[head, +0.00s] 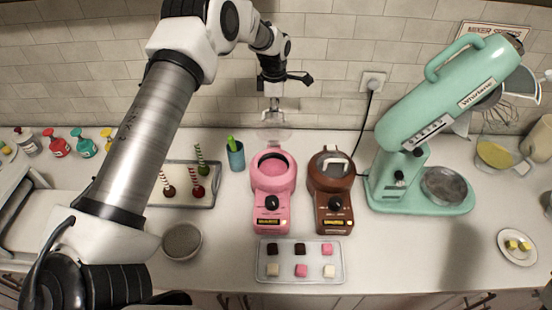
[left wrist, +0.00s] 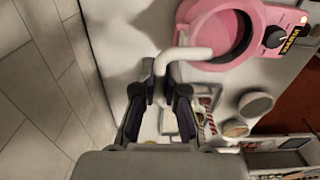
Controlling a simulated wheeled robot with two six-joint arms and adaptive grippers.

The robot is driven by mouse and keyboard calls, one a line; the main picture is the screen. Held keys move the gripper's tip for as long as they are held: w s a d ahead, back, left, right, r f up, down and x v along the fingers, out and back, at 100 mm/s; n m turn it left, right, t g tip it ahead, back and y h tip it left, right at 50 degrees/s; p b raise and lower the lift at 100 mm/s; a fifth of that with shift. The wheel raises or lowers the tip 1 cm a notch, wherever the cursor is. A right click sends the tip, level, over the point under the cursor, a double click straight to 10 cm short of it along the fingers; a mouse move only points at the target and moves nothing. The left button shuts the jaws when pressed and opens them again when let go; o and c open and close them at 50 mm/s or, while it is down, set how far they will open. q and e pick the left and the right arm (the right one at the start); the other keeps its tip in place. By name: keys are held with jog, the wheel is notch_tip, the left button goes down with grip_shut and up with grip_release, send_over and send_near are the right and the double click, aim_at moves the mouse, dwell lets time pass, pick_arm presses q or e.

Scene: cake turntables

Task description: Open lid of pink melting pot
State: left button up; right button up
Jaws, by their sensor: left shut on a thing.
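The pink melting pot (head: 271,207) stands on the counter, with its round opening uncovered at the top. It also shows in the left wrist view (left wrist: 258,48), at the upper right. My left gripper (head: 274,103) is above and behind the pot, near the wall. In the left wrist view its fingers (left wrist: 164,92) are shut on the white lid handle (left wrist: 188,54). The clear lid (head: 273,134) hangs below the gripper, behind the pot's opening, and its outline is faint. My right gripper is not in view.
A brown melting pot (head: 330,205) stands close on the right, with its handled lid on. A tray of colored cubes (head: 300,281) lies in front. A blue cup (head: 236,157) and a cake-pop tray (head: 207,201) are left. A mint mixer (head: 400,198) stands right.

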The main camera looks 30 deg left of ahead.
pick_arm(q)
jog(key=w, duration=0.1)
jog(key=w+a+f, duration=0.1)
jog(key=w+b, duration=0.1)
jog(key=shift+a+f, duration=0.4)
jog(key=o, duration=0.9)
jog(key=shift+s+r, duration=0.1)
jog(key=shift+s, duration=0.05)
jog(key=o, duration=0.4)
jog(key=shift+r+p, duration=0.8)
jog(key=shift+r, duration=2.7)
